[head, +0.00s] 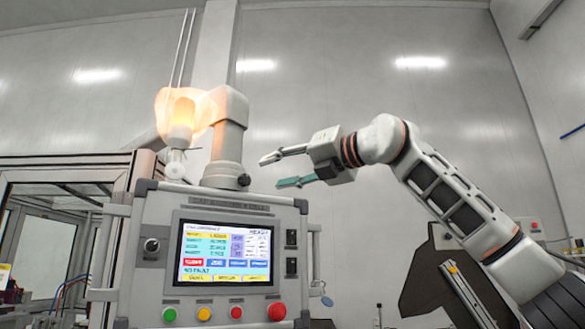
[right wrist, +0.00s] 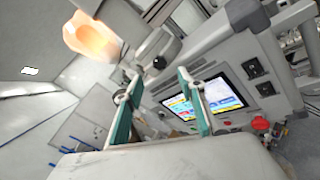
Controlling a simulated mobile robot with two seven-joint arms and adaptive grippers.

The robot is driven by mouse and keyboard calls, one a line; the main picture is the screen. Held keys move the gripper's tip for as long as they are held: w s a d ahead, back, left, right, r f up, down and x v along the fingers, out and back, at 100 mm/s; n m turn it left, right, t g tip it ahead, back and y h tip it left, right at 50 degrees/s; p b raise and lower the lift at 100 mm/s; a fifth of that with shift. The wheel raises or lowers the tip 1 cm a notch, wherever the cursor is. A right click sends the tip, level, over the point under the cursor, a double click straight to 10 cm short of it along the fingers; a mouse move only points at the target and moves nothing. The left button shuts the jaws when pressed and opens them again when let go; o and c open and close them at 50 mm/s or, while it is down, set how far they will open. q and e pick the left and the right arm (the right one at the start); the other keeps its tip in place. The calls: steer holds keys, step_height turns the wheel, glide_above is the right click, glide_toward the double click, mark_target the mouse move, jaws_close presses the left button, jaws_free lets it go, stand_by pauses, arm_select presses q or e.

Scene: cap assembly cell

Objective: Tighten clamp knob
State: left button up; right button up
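The clamp knob (head: 243,180) looks small and dark. It sits low on the grey post (head: 227,145) on top of the control box. In the right wrist view the knob (right wrist: 160,62) shows just beyond my fingertips, roughly between them. My right gripper (head: 276,171) is open and empty, to the right of the knob, with a gap between them. Its two fingers with teal pads also show in the right wrist view (right wrist: 159,78). My left gripper is not in view.
The control box has a lit screen (head: 226,252), several coloured buttons and a red stop button (head: 277,311) below the knob. A glowing orange lamp (head: 182,110) is left of the post. A framed enclosure (head: 65,165) stands at left. The space above my gripper is clear.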

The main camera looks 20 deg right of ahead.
steer(key=v, duration=0.4)
stand_by(0.5)
